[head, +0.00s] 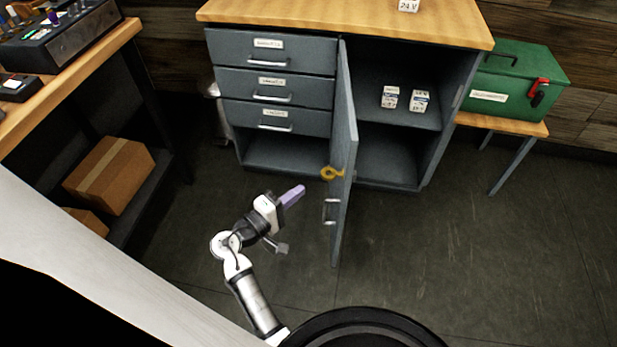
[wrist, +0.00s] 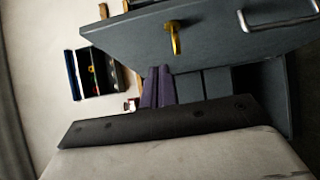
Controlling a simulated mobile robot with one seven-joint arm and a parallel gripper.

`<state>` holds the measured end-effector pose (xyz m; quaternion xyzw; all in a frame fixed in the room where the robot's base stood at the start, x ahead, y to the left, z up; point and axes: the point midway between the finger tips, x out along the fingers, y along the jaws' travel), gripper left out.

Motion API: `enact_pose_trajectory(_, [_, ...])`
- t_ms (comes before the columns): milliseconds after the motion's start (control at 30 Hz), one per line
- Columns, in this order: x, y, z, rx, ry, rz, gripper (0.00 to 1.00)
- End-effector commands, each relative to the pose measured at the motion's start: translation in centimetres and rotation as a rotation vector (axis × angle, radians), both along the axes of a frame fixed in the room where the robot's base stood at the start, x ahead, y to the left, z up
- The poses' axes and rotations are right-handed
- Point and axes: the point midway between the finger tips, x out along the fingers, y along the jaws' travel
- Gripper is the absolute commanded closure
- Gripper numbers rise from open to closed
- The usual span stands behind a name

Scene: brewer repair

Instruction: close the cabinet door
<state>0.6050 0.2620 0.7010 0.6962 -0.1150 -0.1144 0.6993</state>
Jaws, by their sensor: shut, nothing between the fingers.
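The cabinet door (head: 343,150) is a grey panel that stands wide open, swung out from the middle of the grey cabinet (head: 240,155). A yellow key-like piece (head: 331,172) and a metal handle (head: 330,210) are on its left-facing side. In the wrist view the door (wrist: 215,35) spans the top, with the yellow piece (wrist: 173,38) and the handle (wrist: 275,18) on it. My gripper (head: 300,190) has purple fingers and is left of the door, apparently apart from it. The fingers (wrist: 158,72) are shut and empty, below the yellow piece in the wrist view.
Two small white boxes (head: 405,98) sit on the shelf inside the open right compartment. A green toolbox (head: 510,80) stands on a side table at the right. A workbench (head: 75,88) with a cardboard box (head: 110,172) beneath is at the left. The floor right of the door is clear.

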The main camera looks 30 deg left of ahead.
Motion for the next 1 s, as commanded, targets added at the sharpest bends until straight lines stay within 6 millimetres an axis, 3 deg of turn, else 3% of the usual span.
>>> enact_pose_trajectory(400, [8.2, -3.0, 0.3, 0.003, 0.0, -0.003, 1.0])
enact_pose_trajectory(700, [9.5, -6.0, 0.2, 0.004, 0.001, 0.001, 1.0])
enact_pose_trajectory(1000, [9.6, -6.2, 0.1, 0.005, -0.001, 0.002, 1.0])
